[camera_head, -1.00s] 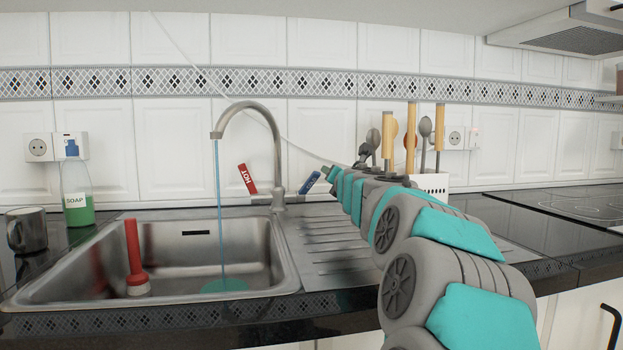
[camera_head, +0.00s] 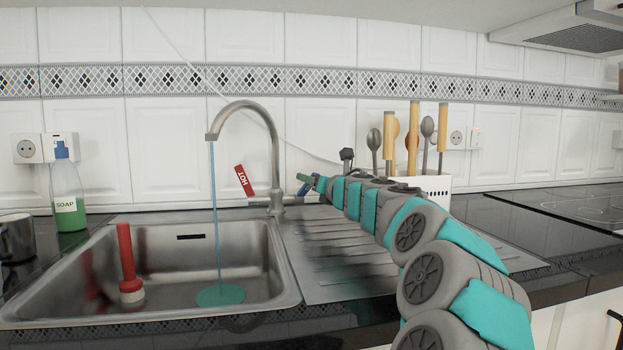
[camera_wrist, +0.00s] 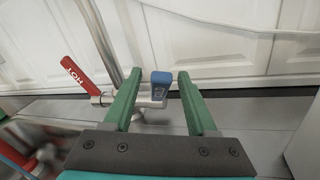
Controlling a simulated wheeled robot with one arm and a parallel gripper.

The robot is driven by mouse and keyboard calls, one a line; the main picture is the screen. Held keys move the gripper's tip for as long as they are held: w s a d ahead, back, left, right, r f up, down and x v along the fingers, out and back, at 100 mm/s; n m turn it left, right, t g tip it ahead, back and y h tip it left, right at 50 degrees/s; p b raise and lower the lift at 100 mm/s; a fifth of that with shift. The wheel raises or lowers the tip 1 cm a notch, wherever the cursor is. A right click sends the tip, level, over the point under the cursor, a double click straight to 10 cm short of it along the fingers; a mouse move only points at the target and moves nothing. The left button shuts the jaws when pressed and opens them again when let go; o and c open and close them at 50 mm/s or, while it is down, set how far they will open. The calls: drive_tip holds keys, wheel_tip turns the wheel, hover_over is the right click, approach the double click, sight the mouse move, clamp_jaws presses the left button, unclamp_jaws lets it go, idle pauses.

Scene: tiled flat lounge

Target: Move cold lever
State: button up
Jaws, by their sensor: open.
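The blue cold lever (camera_wrist: 162,80) is on the right side of the tap (camera_head: 277,150), between my fingertips in the wrist view. My gripper (camera_wrist: 158,76) is open, with one green finger on each side of the lever; I cannot tell whether either touches it. In the head view my gripper (camera_head: 308,183) reaches the tap's right side and mostly hides the lever. The red lever marked HOT (camera_head: 244,180) tilts to the left of the tap, and it also shows in the wrist view (camera_wrist: 80,70). A thin blue stream of water (camera_head: 215,220) runs from the spout.
The steel sink (camera_head: 190,255) holds a red-handled plunger (camera_head: 126,250) and a teal patch under the stream. A soap bottle (camera_head: 68,200) and a grey mug (camera_head: 16,238) stand at left. A white utensil holder (camera_head: 436,188) stands behind my arm at right.

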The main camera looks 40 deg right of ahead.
drive_tip(key=shift+w+d, duration=0.15)
drive_tip(key=shift+w, duration=0.25)
clamp_jaws()
idle(1.3)
